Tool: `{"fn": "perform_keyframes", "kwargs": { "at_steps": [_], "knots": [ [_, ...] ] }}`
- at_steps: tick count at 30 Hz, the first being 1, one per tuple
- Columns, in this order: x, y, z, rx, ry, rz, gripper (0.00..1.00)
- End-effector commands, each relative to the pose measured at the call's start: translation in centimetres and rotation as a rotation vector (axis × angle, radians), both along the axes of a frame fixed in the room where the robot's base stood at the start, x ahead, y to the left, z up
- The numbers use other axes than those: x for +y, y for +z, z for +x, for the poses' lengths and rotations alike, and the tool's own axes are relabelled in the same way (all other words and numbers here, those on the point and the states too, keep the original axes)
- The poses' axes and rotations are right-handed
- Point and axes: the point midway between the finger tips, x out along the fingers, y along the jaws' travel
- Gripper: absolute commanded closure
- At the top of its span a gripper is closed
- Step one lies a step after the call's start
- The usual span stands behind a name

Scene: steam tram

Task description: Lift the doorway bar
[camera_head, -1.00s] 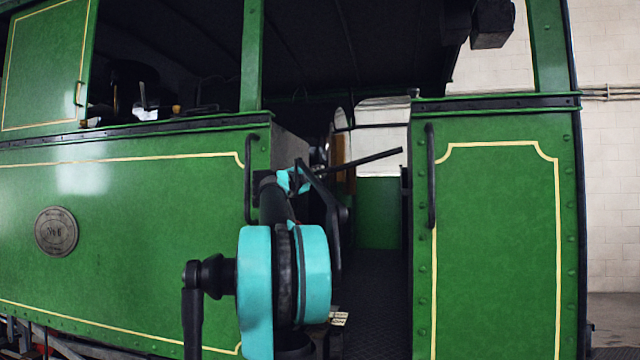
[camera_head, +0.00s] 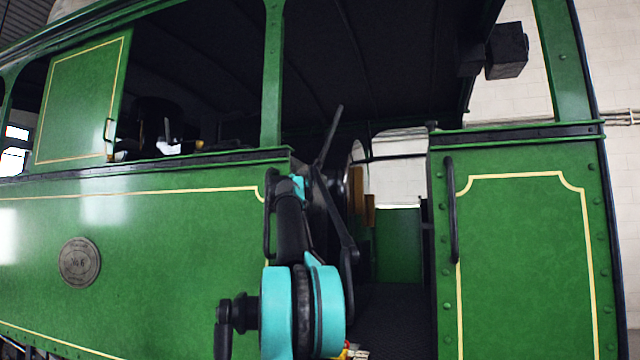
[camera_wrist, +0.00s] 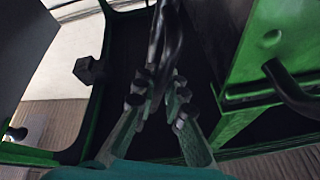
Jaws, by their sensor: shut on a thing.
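The doorway bar (camera_head: 329,135) is a thin dark rod by the left post of the green tram's doorway. It points steeply up, leaning a little right, with its top end free against the dark cab interior. In the wrist view, my gripper (camera_wrist: 158,90) has teal fingers with black pads closed around a dark bar (camera_wrist: 168,38), which runs up and away between them. In the head view, my gripper is at the bar's lower end, largely hidden by my forearm and dark parts, so the bar's pivot cannot be made out.
A dark vertical handrail (camera_head: 268,212) stands left of the doorway and another (camera_head: 452,210) on the green right panel (camera_head: 525,250). The doorway between them shows a dark floor (camera_head: 392,312). A black box (camera_head: 506,50) hangs under the roof at upper right.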

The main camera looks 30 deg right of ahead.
Motion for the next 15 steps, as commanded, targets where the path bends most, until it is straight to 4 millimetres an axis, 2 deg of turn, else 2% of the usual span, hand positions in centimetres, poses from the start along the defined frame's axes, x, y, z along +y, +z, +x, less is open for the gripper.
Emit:
{"fn": "perform_keyframes", "kwargs": {
  "at_steps": [6, 15],
  "knots": [
    [1.6, 0.7, 1.8, 0.105, 0.004, -0.089, 1.0],
    [2.6, 0.9, 3.0, 0.181, 0.004, -0.153, 1.0]
  ]
}}
